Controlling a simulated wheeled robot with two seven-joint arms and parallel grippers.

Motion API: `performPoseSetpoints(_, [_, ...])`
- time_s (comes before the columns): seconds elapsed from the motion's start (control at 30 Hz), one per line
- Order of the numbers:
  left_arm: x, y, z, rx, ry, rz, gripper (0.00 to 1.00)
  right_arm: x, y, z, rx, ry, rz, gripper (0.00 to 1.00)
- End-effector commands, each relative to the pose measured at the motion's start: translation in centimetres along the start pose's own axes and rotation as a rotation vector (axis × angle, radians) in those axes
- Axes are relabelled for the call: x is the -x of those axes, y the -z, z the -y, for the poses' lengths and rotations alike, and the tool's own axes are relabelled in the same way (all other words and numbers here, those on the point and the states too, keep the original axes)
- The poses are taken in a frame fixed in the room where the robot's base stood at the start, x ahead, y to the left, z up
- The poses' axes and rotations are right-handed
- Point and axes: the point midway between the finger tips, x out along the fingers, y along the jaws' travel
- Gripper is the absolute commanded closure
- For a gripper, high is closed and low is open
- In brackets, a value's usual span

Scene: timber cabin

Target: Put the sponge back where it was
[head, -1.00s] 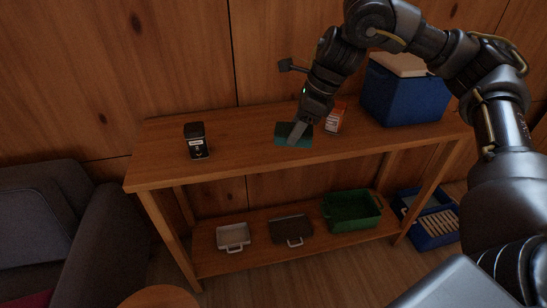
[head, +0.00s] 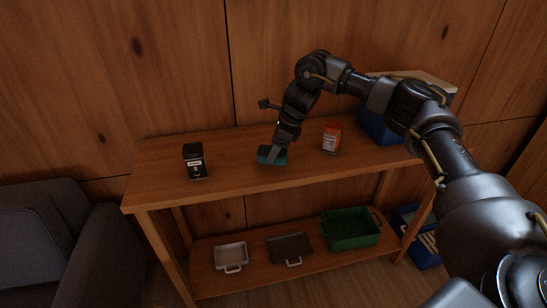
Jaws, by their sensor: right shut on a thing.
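The teal sponge (head: 265,154) is at the middle of the wooden table's top (head: 230,179), between a black tin and an orange-and-white box. My right gripper (head: 273,158) reaches down over it from above and is shut on it. The fingers hide part of the sponge. I cannot tell whether the sponge touches the tabletop or is slightly above it. My left gripper is not in view.
The black tin (head: 194,161) stands left and the orange-and-white box (head: 331,139) right of the sponge. A blue cooler (head: 377,126) is behind my right arm. Below are a white tray (head: 231,256), a dark tray (head: 289,248) and a green bin (head: 350,229). A sofa (head: 45,240) is at left.

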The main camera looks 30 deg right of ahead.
Motion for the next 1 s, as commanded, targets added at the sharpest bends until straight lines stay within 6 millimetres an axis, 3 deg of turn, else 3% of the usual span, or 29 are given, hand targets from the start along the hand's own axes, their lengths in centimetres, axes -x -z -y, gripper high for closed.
performPoseSetpoints(0.23, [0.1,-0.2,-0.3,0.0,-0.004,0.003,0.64,-0.6,0.0,0.4,-0.002,0.0,0.0,0.73])
performPoseSetpoints(0.5, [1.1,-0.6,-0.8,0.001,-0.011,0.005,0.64,-3.5,1.2,0.6,-0.001,0.0,-0.001,0.73])
performPoseSetpoints(0.87, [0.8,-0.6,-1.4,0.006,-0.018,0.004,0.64,-4.0,1.4,0.6,-0.001,0.0,0.0,0.73])
performPoseSetpoints(0.9, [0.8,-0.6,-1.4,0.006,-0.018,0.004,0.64,-3.9,1.3,0.6,-0.001,0.001,0.001,0.46])
performPoseSetpoints(1.0, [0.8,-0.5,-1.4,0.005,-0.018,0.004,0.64,-3.9,1.3,0.6,-0.001,0.001,0.001,0.33])
